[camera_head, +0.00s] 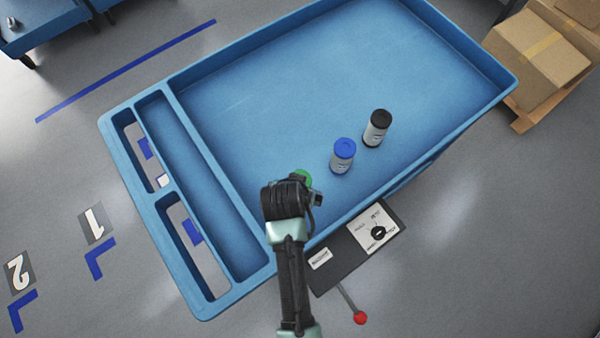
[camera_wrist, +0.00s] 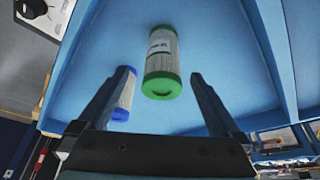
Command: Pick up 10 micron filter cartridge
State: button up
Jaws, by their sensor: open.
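Three white filter cartridges with coloured ends stand in the blue tray; their micron labels are too small to read. The green-ended cartridge (camera_head: 303,178) is mostly hidden by my arm in the head view. In the wrist view the green cartridge (camera_wrist: 162,65) appears between the spread fingers of my gripper (camera_wrist: 160,76), which is open and empty. The blue-ended cartridge (camera_head: 343,156) stands to its right in the head view; in the wrist view the blue cartridge (camera_wrist: 123,95) is partly behind the left finger. The black-ended cartridge (camera_head: 376,128) stands farther right.
The blue tray (camera_head: 250,100) has raised walls and narrow side compartments at left. A black control panel (camera_head: 370,235) with a knob and red-tipped lever sits at its near edge. Cardboard boxes (camera_head: 540,50) stand at upper right. The tray's far floor is clear.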

jog(key=shift+w+r+x, duration=0.1)
jog(key=shift+w+x, duration=0.1)
jog(key=shift+x, duration=0.65)
jog(key=shift+w+r+x, duration=0.1)
jog(key=shift+w+x, duration=0.05)
jog(key=shift+x, duration=0.7)
jog(key=shift+w+x, duration=0.2)
jog(key=shift+x, duration=0.65)
jog(key=c, duration=1.6)
jog(key=shift+r, duration=0.1)
